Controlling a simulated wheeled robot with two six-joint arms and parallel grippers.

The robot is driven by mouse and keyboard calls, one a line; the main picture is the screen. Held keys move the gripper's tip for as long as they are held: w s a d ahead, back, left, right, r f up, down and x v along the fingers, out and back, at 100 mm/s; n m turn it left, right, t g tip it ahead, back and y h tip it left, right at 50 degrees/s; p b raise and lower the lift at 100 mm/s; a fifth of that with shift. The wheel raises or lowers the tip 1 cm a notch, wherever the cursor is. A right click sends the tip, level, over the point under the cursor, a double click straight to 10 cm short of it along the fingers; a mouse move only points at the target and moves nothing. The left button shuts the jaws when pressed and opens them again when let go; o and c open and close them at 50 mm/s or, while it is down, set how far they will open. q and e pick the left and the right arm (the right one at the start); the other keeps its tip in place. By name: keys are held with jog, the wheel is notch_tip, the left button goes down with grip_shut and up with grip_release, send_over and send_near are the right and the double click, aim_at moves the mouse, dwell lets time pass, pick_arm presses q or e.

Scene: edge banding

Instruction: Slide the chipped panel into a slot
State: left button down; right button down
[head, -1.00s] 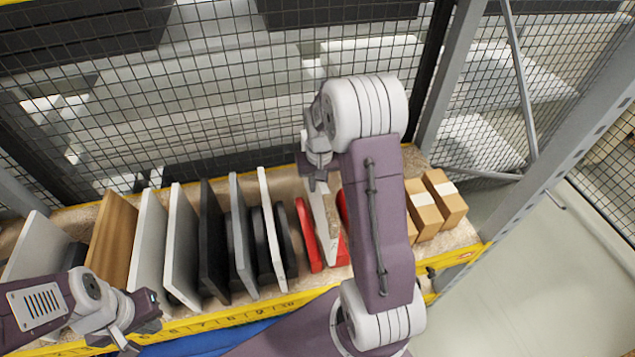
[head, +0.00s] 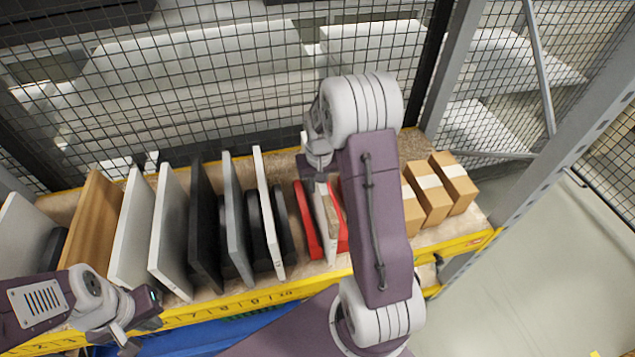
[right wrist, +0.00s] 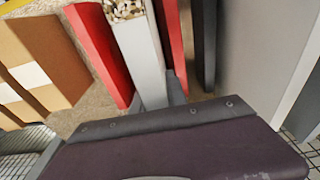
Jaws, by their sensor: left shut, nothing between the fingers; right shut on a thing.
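The chipped panel (head: 322,226) is pale, with a rough brown chipped edge. It stands nearly upright between two red dividers, the left one (head: 307,222) and the right one (head: 342,232), on the shelf. My right gripper (head: 318,172) is shut on the panel at its upper part. The right wrist view shows the panel (right wrist: 142,58) with its speckled chipped end, between the red pieces (right wrist: 100,50) and (right wrist: 171,40). Whether its lower edge is seated is hidden. My left gripper (head: 130,340) is shut and empty at the shelf's front left.
Several white, grey and black panels (head: 172,235) and a brown wooden one (head: 96,230) stand left of the red dividers. Cardboard boxes (head: 453,180) stand to the right. A yellow ruled beam (head: 262,299) runs along the shelf front; wire mesh (head: 220,90) closes the back.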

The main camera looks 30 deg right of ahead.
jog(key=shift+f, duration=0.15)
jog(key=c, duration=1.2)
grip_release()
jog(key=shift+c, duration=0.2)
jog(key=shift+s, duration=0.1)
jog(key=r, duration=0.6)
jog(key=s+r, duration=0.1)
jog(key=r, duration=0.2)
jog(key=shift+a+b, duration=0.15)
jog(key=shift+b, duration=0.15)
